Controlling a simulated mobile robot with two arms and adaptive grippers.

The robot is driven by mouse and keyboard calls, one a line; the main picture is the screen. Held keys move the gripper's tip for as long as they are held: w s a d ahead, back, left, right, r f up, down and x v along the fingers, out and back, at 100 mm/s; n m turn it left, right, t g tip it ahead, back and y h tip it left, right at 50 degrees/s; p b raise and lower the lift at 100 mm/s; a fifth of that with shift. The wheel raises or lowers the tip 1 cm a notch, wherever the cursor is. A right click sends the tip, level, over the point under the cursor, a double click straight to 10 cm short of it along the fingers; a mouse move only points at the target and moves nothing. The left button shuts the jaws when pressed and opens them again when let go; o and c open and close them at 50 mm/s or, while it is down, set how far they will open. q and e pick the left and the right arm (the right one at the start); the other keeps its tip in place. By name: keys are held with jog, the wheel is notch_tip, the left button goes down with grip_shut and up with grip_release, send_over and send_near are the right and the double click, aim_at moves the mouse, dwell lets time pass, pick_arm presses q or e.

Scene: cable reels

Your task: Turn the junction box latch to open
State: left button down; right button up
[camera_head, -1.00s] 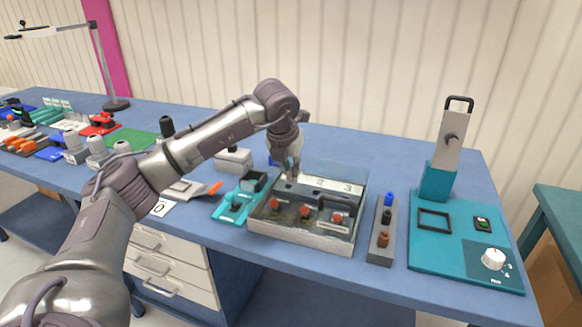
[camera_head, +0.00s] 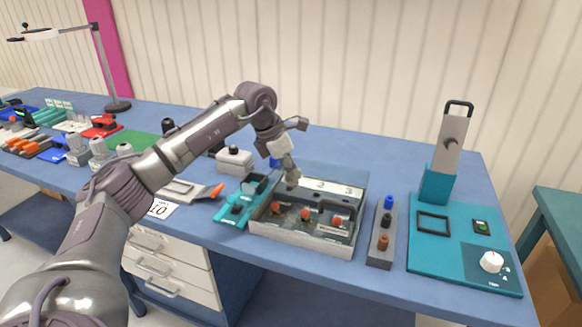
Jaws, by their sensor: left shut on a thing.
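The junction box (camera_head: 305,238) is a low pale box with a clear upper part, near the table's front edge. Inside are several red-orange knobs and a pale strip with the numbers 2 and 3. My left gripper (camera_head: 291,180) reaches down at the back left of the box, its fingers tilted down to the right. It is shut on a small part there, which I take to be the latch; the fingers hide it, so its angle cannot be told. My right gripper is not in view.
A teal fixture (camera_head: 232,212) stands close to the box's left. A grey block with coloured pegs (camera_head: 381,245) is close to its right. Farther right is a teal panel (camera_head: 425,262) with an upright handled piece. The table behind the box is clear.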

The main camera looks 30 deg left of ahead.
pick_arm(q)
jog(key=m+p, duration=0.1)
jog(key=m, duration=0.1)
jog(key=m+g+h, duration=0.1)
jog(key=m, duration=0.1)
jog(key=shift+w+r+m+p, duration=0.1)
jog(key=shift+r+m+p, duration=0.05)
jog(key=shift+m+p, duration=0.2)
jog(key=m, duration=0.2)
jog(key=m+g+h+p, duration=0.1)
jog(key=m, duration=0.1)
jog(key=shift+a+g, duration=0.1)
jog(key=shift+g, duration=0.2)
jog(key=shift+m, duration=0.25)
jog(key=c, duration=1.2)
grip_release()
jog(key=shift+f, duration=0.2)
